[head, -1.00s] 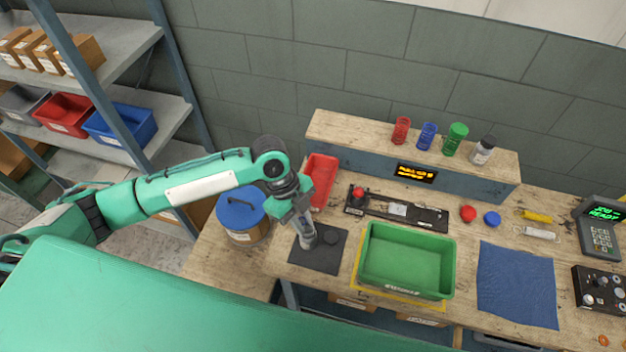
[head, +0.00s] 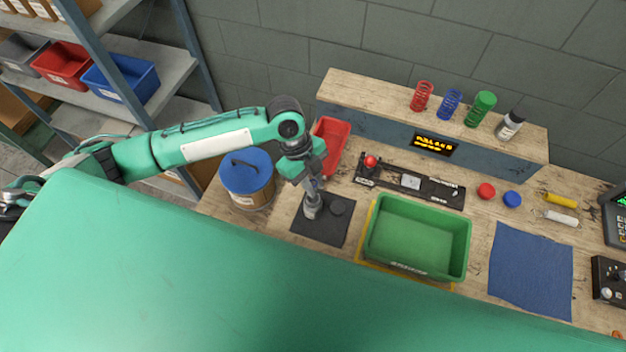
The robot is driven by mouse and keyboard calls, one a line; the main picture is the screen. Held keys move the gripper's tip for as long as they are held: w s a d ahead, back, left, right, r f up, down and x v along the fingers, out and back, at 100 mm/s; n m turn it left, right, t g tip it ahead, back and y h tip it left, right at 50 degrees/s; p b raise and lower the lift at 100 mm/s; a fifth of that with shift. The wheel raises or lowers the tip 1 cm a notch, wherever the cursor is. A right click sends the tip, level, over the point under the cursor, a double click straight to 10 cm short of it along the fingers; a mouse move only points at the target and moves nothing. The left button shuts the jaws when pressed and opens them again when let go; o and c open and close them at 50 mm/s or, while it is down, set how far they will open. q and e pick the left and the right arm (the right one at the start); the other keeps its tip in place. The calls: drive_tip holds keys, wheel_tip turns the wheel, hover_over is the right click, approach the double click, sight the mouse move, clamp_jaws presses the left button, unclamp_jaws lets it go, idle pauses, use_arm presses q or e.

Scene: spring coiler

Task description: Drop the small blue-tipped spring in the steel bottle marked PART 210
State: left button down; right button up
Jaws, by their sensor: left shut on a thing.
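A small steel bottle (head: 312,210) stands upright on a black mat (head: 330,232) at the left of the bench. Its marking is too small to read. My left gripper (head: 312,186) points down right over the bottle's mouth, with its fingers close together. A small bluish bit shows between the fingertips, which fits the blue-tipped spring; the rest of the spring is hidden by the fingers or the bottle. I cannot tell whether it is inside the neck. A dark round lid (head: 337,208) lies on the mat beside the bottle. My right gripper is not in view.
A green bin (head: 418,272) stands right of the mat, a red tray (head: 336,130) behind. A blue-lidded drum (head: 247,190) is to the left. A black fixture (head: 440,194), a raised shelf with coloured springs (head: 450,103) and a blue cloth (head: 530,310) are further right.

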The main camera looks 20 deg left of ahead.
use_arm(q)
wheel_tip(320, 180, down, 4)
drive_tip(key=b, duration=0.2)
drive_tip(key=shift+s+b, duration=0.1)
drive_tip(key=shift+b, duration=0.3)
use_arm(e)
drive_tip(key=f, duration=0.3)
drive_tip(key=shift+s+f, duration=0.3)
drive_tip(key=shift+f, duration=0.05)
use_arm(q)
drive_tip(key=c, duration=1.3)
unclamp_jaws()
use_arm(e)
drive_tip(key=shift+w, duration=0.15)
use_arm(q)
wheel_tip(320, 180, up, 7)
drive_tip(key=p, duration=0.6)
drive_tip(key=shift+p, duration=0.3)
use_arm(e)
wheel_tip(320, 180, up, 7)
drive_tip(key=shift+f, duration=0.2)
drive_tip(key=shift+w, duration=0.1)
